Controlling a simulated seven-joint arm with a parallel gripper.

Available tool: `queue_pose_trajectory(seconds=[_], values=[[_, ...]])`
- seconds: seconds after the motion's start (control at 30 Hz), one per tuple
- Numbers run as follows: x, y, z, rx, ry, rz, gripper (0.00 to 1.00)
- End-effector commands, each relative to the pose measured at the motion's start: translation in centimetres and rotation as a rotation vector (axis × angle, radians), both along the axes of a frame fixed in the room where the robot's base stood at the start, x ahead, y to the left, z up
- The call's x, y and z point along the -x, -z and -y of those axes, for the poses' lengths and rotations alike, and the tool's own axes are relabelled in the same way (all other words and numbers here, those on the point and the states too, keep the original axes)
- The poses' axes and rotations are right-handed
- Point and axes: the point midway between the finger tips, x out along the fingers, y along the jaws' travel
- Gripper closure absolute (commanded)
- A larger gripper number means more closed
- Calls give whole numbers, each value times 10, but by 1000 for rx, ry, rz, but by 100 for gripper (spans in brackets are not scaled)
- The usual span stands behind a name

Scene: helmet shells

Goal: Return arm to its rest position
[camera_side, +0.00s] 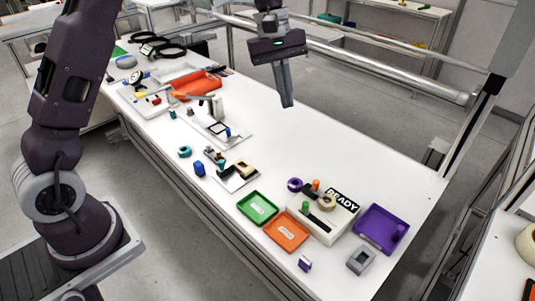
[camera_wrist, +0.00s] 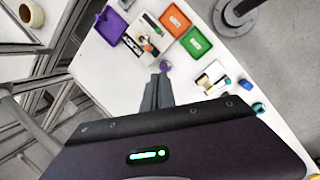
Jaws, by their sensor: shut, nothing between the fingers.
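My gripper (camera_side: 288,103) hangs above the far side of the white table (camera_side: 345,140), its fingers together and pointing down. Nothing is held between them. In the wrist view the shut fingers (camera_wrist: 163,72) point toward the table, with clear space between them and the objects. My arm's base stands at the left of the side view. The helmet shells cannot be made out in either view.
A red tray (camera_side: 196,86) lies at the far left. The table's right middle is bare. A metal rail (camera_side: 400,78) runs behind.

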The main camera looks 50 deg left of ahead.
Motion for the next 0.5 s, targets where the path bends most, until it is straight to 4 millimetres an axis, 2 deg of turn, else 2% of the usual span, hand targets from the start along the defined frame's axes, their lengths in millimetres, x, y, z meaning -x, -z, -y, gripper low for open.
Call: queue_pose_trajectory(seconds=[0.03,0.1,0.17,0.2,0.3,0.4,0.5], values=[[26,-30,3,-27,74,68,100],[69,-61,5,-78,200,161,100],[110,-80,6,-131,313,242,100],[138,-88,6,-169,391,294,100],[206,-92,6,-276,583,412,100],[258,-79,2,-379,743,499,100],[289,-63,-2,-454,851,549,100]])
